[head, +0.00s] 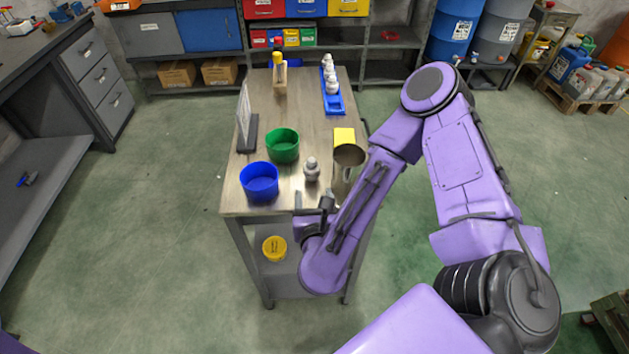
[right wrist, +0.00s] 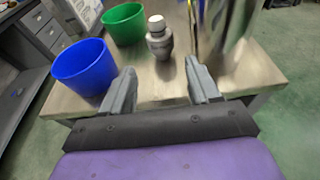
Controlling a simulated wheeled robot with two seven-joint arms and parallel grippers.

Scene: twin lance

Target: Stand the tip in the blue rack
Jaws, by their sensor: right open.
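A grey tip with a pale top (head: 311,170) stands upright near the front edge of the table. It also shows in the right wrist view (right wrist: 159,38), beyond and between my fingertips. The blue rack (head: 335,109) lies at the far right of the table and holds several similar grey and white pieces in a row. My right gripper (head: 312,200) is open at the table's front edge, just short of the tip. In the right wrist view the gripper (right wrist: 162,88) shows empty jaws. My left gripper is out of view.
A blue bin (head: 259,183) and a green bin (head: 283,146) stand left of the tip. The table's middle is clear.

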